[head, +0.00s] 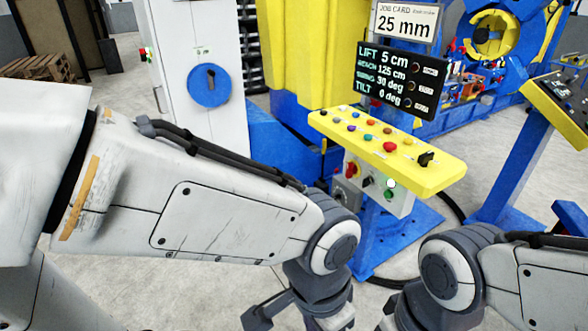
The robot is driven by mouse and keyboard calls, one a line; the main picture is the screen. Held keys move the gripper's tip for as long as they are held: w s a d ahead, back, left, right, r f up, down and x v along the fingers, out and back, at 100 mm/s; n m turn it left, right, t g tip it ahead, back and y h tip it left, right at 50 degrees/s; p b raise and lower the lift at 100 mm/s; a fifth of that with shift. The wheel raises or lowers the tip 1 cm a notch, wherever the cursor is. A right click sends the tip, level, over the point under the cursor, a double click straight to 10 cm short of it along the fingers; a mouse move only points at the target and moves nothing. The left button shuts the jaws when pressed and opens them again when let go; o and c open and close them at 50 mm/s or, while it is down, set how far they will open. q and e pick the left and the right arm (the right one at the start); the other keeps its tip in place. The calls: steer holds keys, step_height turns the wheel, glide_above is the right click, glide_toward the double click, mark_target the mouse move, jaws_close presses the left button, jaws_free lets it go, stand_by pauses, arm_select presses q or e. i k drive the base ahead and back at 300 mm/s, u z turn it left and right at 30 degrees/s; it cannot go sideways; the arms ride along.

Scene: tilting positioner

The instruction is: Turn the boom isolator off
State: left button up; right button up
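A blue round plate (208,92) with a dark upright handle or slot is on the white cabinet at upper left. A grey box (345,194) with a rotary knob, and a panel with a red knob (351,169), a black knob (368,181) and a lit white-green lamp (391,184), sit under the yellow console. I cannot read any label saying which is the boom isolator. My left gripper (300,318) is at the bottom middle, cut off by the frame edge. My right gripper (390,322) is also mostly cut off. Neither touches a control in view.
The yellow console (455,172) carries several coloured buttons and a black switch (425,158). A black display (397,82) reads lift 5 cm, reach 125 cm, tilt 0 deg. Blue stands and yellow machinery fill the back. My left forearm crosses in front of the cabinet's lower area.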

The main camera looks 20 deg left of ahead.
mark_target(351, 168)
steer(key=u, duration=1.25)
steer(key=i, duration=1)
steer(key=z, duration=0.3)
